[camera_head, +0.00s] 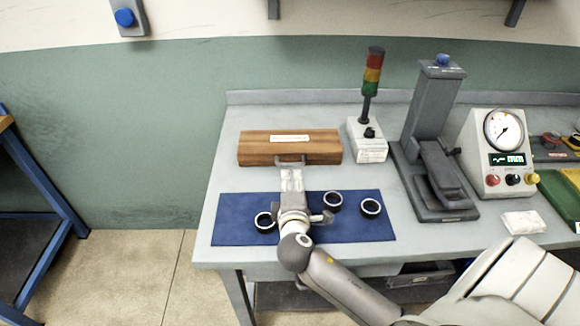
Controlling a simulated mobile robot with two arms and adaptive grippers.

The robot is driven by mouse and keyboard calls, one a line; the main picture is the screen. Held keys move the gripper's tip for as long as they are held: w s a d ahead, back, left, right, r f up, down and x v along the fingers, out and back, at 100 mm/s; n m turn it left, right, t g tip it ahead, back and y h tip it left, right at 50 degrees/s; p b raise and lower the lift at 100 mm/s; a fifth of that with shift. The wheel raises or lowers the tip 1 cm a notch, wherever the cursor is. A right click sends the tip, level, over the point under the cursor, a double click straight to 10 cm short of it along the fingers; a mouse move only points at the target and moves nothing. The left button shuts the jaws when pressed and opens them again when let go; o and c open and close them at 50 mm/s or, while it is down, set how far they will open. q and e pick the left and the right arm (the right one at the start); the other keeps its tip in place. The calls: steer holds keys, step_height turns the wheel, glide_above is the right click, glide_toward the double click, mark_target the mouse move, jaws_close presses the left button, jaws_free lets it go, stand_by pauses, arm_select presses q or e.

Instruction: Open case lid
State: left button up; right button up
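The wooden case (265,148) lies at the back left of the grey workbench, with its lid closed. A pale label (290,138) is on its lid, and a metal handle (291,159) is on its front edge. My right gripper (291,178) reaches from the front over the blue mat, with its pale fingertips just in front of the handle. I cannot tell whether the fingertips touch the handle, or how far apart they are. My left gripper is not in view.
Dark rings (332,201) lie on the blue mat (232,208) around my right gripper. A signal tower (371,85), a press (432,130) and a gauge box (497,150) stand right of the case. The bench top (237,115) behind the case is clear.

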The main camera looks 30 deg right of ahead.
mark_target(290, 165)
steer(key=shift+w+d+f, duration=0.3)
steer(key=shift+w+f, duration=0.15)
steer(key=shift+f, duration=0.2)
steer(key=shift+w+d, duration=0.3)
steer(key=shift+w, duration=0.2)
steer(key=p+x, duration=0.1)
steer(key=x, duration=0.8)
steer(key=shift+w+f, duration=0.1)
jaws_close()
